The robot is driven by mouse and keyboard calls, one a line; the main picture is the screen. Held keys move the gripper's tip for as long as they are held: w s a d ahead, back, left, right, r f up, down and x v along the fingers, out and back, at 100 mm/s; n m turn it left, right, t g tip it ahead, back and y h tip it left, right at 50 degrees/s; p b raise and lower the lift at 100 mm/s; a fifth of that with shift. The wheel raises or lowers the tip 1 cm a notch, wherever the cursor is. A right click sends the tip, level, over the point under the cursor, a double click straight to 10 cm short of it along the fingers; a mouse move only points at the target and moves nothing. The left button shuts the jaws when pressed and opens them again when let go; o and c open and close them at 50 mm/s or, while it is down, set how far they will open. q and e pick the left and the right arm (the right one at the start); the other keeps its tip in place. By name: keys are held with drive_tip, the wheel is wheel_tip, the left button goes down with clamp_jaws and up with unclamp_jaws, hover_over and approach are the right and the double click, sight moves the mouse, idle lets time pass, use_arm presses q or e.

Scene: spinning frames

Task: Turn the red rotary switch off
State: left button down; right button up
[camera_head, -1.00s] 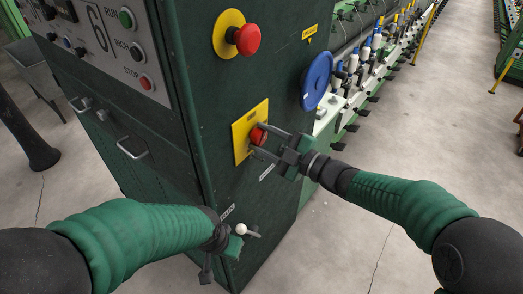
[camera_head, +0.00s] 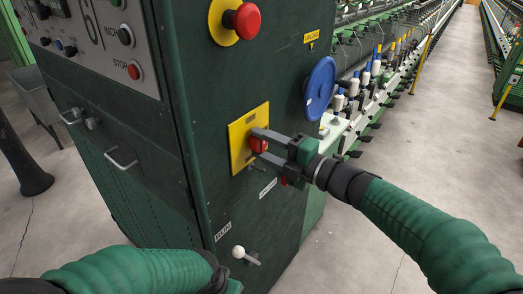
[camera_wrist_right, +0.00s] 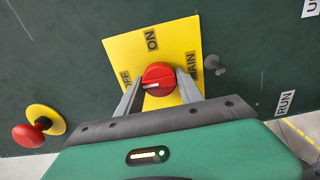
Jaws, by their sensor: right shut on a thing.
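The red rotary switch (camera_head: 258,146) sits on a yellow plate (camera_head: 236,148) on the side of the dark green cabinet. My right gripper (camera_head: 256,143) is shut on the switch knob, one finger on each side. In the right wrist view, the knob (camera_wrist_right: 158,75) shows between the fingers with a short white mark toward the left. The plate there reads ON at the top and MAIN at the right; a partly hidden label at the left ends in FF. Only the wrist end of my left arm shows at the bottom of the head view; its fingers are out of sight.
A red button on a yellow disc (camera_head: 241,21) is above the switch. A blue wheel (camera_head: 319,88) is to its right. A white-knobbed lever (camera_head: 239,252) sticks out below, near my left arm. Bobbins line the machine behind. Open floor lies at the right.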

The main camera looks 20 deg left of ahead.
drive_tip(key=shift+f, duration=0.45)
drive_tip(key=o, duration=1)
drive_tip(key=shift+o, duration=1.7)
drive_tip(key=shift+d+r, duration=0.15)
drive_tip(key=shift+r, duration=0.1)
drive_tip(key=shift+s+d, duration=0.1)
drive_tip(key=v, duration=1.6)
drive_tip(key=shift+d+b, duration=0.3)
drive_tip(key=shift+d, duration=0.05)
